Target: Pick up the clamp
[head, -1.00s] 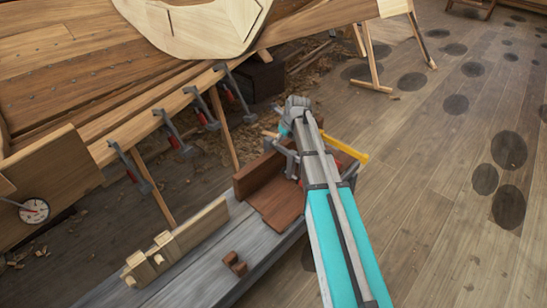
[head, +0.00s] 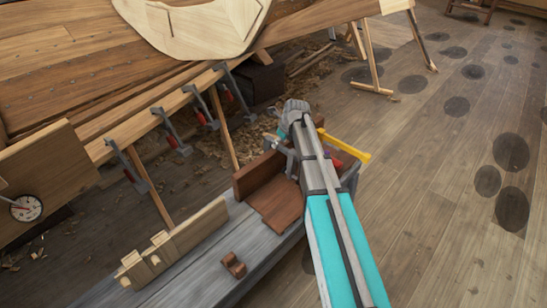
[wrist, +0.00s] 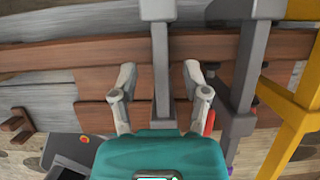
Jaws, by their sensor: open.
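My gripper (wrist: 157,76) is open in the wrist view, with one finger on each side of a grey clamp bar (wrist: 162,55). Gaps show between the bar and both fingers. The bar runs up out of the picture, and its near end is hidden by my gripper body. A second grey clamp (wrist: 241,90) stands just right of the right finger, with a red part beside it. A yellow clamp (wrist: 296,105) is farther right. In the head view my arm hides most of this group; the yellow clamp (head: 345,146) shows beyond it.
Reddish-brown boards (head: 275,205) lie on the grey bench (head: 190,270). A small brown block (head: 233,264) and a pale wooden piece (head: 175,240) are also there. Several other clamps (head: 175,133) hang on the hull plank at the left. The floor at the right is open.

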